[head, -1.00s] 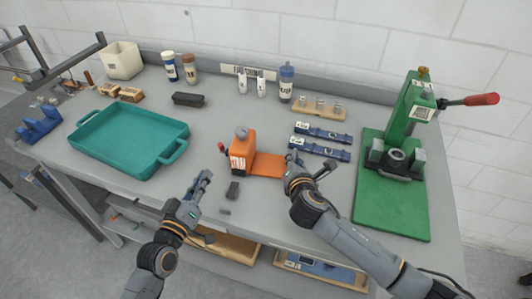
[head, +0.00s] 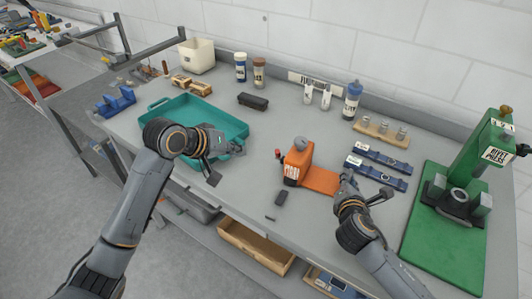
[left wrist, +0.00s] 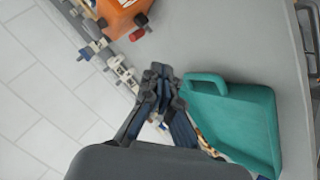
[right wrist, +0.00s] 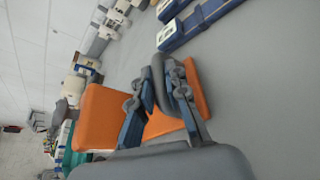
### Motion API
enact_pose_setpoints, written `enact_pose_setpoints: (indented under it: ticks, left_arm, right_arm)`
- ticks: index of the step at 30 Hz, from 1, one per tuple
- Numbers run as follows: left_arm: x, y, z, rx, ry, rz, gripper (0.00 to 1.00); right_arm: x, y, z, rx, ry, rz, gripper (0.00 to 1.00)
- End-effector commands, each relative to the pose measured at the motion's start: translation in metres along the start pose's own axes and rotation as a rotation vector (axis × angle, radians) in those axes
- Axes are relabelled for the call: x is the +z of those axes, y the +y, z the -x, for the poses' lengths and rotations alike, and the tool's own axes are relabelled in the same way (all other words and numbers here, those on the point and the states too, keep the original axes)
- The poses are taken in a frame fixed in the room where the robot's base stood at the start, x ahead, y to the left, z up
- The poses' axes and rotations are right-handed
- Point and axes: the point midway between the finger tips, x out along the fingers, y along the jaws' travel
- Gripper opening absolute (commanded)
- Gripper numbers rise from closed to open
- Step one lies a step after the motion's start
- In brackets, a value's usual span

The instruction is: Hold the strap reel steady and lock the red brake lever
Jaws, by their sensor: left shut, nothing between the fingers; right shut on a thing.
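The orange strap reel (head: 298,163) stands on the bench with its flat orange base plate (head: 320,180) reaching to the right. The brake lever's red knob (head: 278,153) sticks out on its left side and also shows in the left wrist view (left wrist: 137,34). My left gripper (head: 220,163) is shut and empty, raised near the teal tray's front right corner, left of the reel and apart from the lever.
The teal tray (head: 172,104) lies left of the reel. A small dark block (head: 281,198) lies in front of the reel. Bottles and a black block (head: 252,101) stand behind. Bench between tray and reel is clear.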

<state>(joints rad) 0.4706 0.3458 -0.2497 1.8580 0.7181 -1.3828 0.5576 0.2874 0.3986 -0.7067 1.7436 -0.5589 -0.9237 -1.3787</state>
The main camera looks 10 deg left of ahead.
Motion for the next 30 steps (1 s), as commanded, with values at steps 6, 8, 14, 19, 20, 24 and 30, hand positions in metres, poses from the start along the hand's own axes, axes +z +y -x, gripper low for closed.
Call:
enact_pose_setpoints:
  ticks: [6, 8, 14, 19, 20, 24, 30]
  left_arm:
    - [-0.003, -0.004, 0.016, -0.053, -0.054, 0.014, 0.00]
    - [-0.003, -0.005, 0.017, -0.057, -0.058, 0.015, 0.00]
    - [-0.003, -0.005, 0.017, -0.057, -0.059, 0.016, 0.00]
    - [-0.002, -0.005, 0.014, -0.057, -0.060, 0.016, 0.00]
    - [-0.002, -0.005, 0.012, -0.057, -0.061, 0.017, 0.00]
    - [-0.001, -0.005, -0.006, -0.055, -0.062, 0.019, 0.00]
    - [0.002, -0.008, -0.048, -0.055, -0.063, 0.018, 0.00]
  right_arm:
    - [-0.001, -0.001, 0.000, -0.002, 0.001, -0.001, 0.00]
    - [-0.001, -0.001, 0.000, -0.002, 0.001, -0.001, 0.00]
    - [-0.001, -0.001, 0.000, -0.002, 0.001, -0.001, 0.00]
    - [-0.001, -0.001, 0.000, -0.002, 0.001, -0.001, 0.00]
    - [-0.001, -0.001, 0.000, -0.002, 0.001, -0.001, 0.00]
    - [-0.001, -0.001, 0.000, -0.002, 0.001, -0.001, 0.00]
    - [-0.001, -0.001, 0.000, -0.001, 0.001, -0.001, 0.00]
